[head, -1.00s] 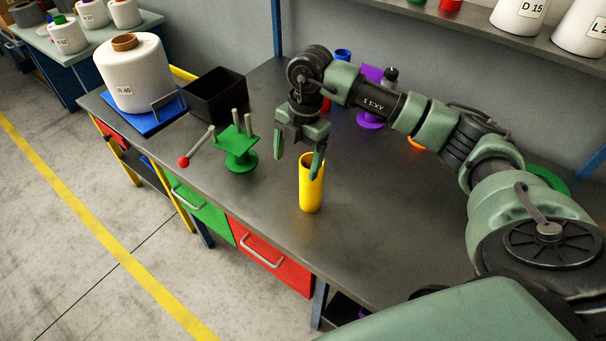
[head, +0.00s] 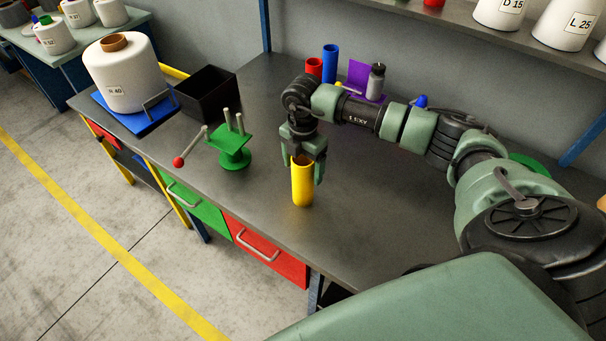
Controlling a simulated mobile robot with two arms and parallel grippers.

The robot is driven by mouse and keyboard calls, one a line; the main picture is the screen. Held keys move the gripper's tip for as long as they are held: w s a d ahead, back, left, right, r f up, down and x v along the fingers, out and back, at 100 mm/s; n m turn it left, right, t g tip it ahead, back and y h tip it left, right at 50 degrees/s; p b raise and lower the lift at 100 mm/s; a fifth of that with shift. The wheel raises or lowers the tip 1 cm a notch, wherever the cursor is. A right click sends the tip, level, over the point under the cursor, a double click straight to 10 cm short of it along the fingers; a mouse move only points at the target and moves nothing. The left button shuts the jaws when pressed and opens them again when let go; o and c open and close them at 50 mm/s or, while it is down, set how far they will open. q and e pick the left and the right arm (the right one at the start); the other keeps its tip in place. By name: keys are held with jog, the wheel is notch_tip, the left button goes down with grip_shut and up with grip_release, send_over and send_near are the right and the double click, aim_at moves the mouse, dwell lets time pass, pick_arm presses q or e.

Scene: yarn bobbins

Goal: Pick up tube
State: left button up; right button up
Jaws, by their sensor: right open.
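A yellow tube (head: 302,187) stands upright on the grey workbench (head: 365,215), near its front edge. My right gripper (head: 304,176) points down over it, with its fingers open on either side of the tube's upper part. Whether the fingers touch the tube cannot be told. A red tube (head: 314,68) and a blue tube (head: 330,62) stand at the back of the bench. My left gripper is not in view.
A green stand (head: 234,150) with grey pegs and a red-knobbed lever is left of the tube. A black bin (head: 208,95) and a white bobbin (head: 126,75) on a blue base stand further left. A purple stand (head: 358,74) holds a grey bottle (head: 376,80).

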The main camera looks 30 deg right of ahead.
grip_shut()
jog(key=shift+r, duration=0.15)
notch_tip(320, 180, up, 20)
jog(key=b, duration=0.4)
